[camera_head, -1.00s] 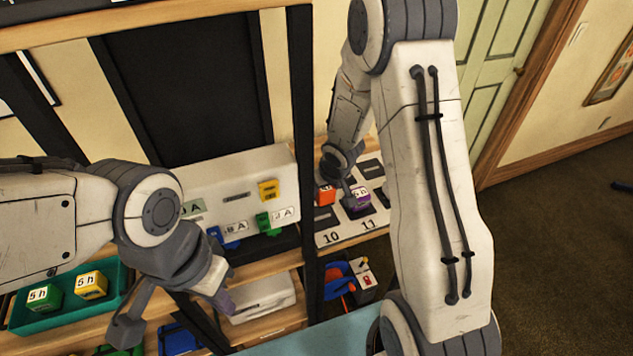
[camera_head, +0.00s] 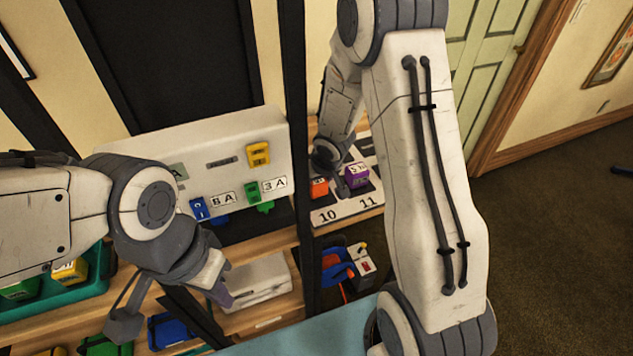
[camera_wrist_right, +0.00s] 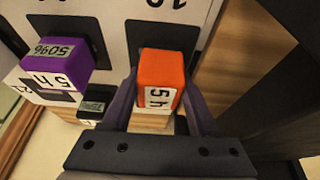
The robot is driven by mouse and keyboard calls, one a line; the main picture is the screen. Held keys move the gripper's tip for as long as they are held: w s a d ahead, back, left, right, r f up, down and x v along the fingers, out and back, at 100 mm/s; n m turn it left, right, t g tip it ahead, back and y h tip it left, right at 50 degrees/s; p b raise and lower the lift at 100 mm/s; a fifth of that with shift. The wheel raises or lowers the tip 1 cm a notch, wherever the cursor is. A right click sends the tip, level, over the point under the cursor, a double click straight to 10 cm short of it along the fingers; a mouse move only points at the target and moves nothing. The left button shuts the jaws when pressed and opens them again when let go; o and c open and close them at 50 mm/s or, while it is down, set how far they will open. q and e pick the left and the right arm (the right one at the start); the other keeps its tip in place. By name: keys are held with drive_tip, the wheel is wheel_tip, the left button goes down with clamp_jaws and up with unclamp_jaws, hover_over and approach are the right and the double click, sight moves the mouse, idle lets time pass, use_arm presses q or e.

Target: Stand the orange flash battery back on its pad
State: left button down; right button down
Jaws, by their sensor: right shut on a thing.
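The orange flash battery (camera_wrist_right: 160,75), marked "5h", is between the fingers of my right gripper (camera_wrist_right: 160,100) in the right wrist view. The gripper is shut on it. A dark pad (camera_wrist_right: 139,32) shows just beyond the battery, by the label 10 on the white board (camera_head: 341,212). The battery covers part of the pad; I cannot tell whether it touches it. In the head view the battery (camera_head: 319,188) is partly hidden by my right wrist. My left gripper (camera_head: 175,308) hangs empty with its fingers apart, in front of the shelves.
A purple battery (camera_wrist_right: 68,55) stands beside the orange one, near label 11. A black shelf post (camera_head: 293,150) rises close to the left of the board. A white charger (camera_head: 255,180) with coloured clips stands left of it. Red and blue items (camera_head: 345,268) lie below.

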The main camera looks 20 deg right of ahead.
drive_tip(key=shift+f+b, duration=0.5)
drive_tip(key=shift+b, duration=0.05)
drive_tip(key=shift+c, duration=0.4)
unclamp_jaws()
drive_tip(key=p+v, duration=0.7)
drive_tip(key=v, duration=0.3)
drive_tip(key=shift+r, duration=0.2)
drive_tip(key=shift+s, duration=0.2)
